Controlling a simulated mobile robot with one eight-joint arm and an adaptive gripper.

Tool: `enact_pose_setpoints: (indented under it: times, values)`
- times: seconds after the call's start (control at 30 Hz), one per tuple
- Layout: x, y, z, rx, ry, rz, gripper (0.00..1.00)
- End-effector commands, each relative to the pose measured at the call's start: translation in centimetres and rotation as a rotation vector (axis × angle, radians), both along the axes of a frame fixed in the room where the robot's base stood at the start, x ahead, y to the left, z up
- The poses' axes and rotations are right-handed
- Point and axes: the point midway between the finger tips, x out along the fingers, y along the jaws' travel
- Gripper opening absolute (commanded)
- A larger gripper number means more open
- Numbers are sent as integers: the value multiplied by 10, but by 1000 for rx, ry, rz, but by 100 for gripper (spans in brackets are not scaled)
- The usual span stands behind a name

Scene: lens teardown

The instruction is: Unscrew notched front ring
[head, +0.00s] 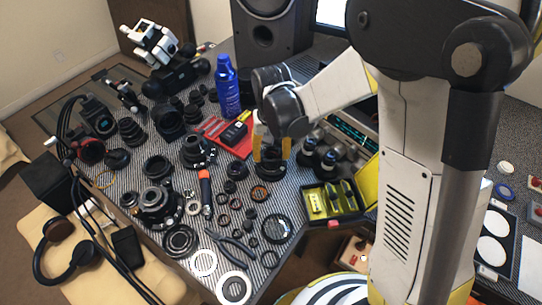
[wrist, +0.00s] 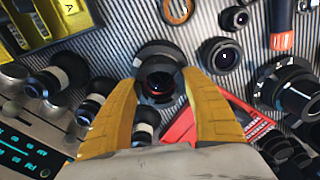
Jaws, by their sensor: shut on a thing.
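My gripper (head: 272,152) points down over the crowded table, with two yellow fingers. In the wrist view my gripper (wrist: 162,82) has its fingers on either side of a black lens (wrist: 158,52) with a dark glass front and a thin red line. The fingers are shut on this lens at its front rim. The lens (head: 270,171) stands on the striped mat below the fingers in the head view.
Several lens barrels (wrist: 98,92) stand close left of the fingers in the wrist view. A red tray (head: 228,137), a blue bottle (head: 227,86) and a yellow-lidded case (head: 332,202) are near my gripper. Loose rings, pliers (head: 232,243) and an orange-handled screwdriver (head: 206,190) crowd the mat.

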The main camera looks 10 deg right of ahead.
Motion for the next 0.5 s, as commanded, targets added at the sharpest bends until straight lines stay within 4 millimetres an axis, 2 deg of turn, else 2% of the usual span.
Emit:
enact_pose_setpoints:
  times: [0.5]
  values:
    - [0, 0, 15, 0, 0, -1, 15]
